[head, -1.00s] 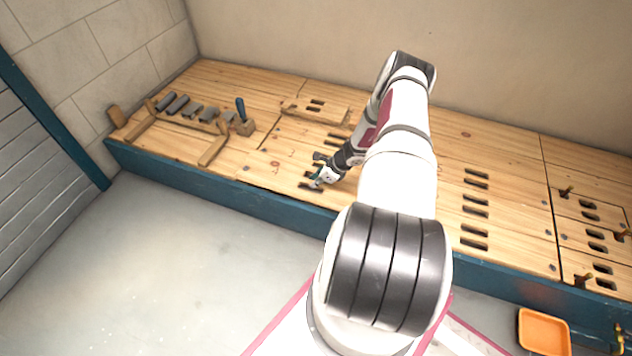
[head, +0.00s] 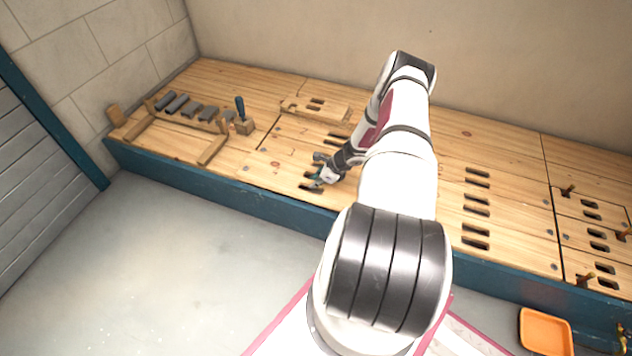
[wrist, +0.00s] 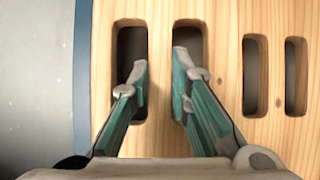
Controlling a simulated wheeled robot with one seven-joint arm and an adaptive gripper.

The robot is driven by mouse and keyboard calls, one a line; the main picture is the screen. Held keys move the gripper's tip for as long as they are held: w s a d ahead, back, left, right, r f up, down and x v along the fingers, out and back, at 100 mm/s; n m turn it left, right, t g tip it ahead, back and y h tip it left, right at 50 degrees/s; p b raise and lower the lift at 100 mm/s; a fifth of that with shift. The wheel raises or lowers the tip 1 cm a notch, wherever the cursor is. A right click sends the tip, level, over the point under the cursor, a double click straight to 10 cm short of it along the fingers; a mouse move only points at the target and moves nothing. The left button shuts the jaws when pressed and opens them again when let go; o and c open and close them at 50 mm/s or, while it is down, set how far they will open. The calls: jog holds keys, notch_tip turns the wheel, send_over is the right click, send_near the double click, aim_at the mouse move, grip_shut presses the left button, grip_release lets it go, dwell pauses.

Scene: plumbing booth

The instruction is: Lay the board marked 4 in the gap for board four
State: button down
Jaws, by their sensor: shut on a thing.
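My gripper (head: 322,172) is low over the front left part of the wooden deck. In the wrist view its two fingers (wrist: 160,72) reach into two neighbouring slots of a pale slotted board (wrist: 160,100) and are shut on the strip of wood between them. This board (head: 285,172) looks about level with the deck around it in the head view. No number 4 can be read on it. I cannot make out an open gap for board four; my arm hides part of the deck.
A small slotted wooden piece (head: 330,112) lies on the deck behind my gripper. A wooden frame with grey pieces (head: 190,110) and a blue-handled tool (head: 241,108) lie to the left. Slotted boards with upright handles (head: 590,232) are at right. An orange tray (head: 545,332) is on the floor.

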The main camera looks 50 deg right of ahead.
jog(key=shift+f+b, duration=1.35)
jog(key=shift+f, duration=0.05)
dwell(0.7)
jog(key=c, duration=1.4)
grip_release()
jog(key=v, duration=1.2)
jog(key=shift+w+r, duration=0.1)
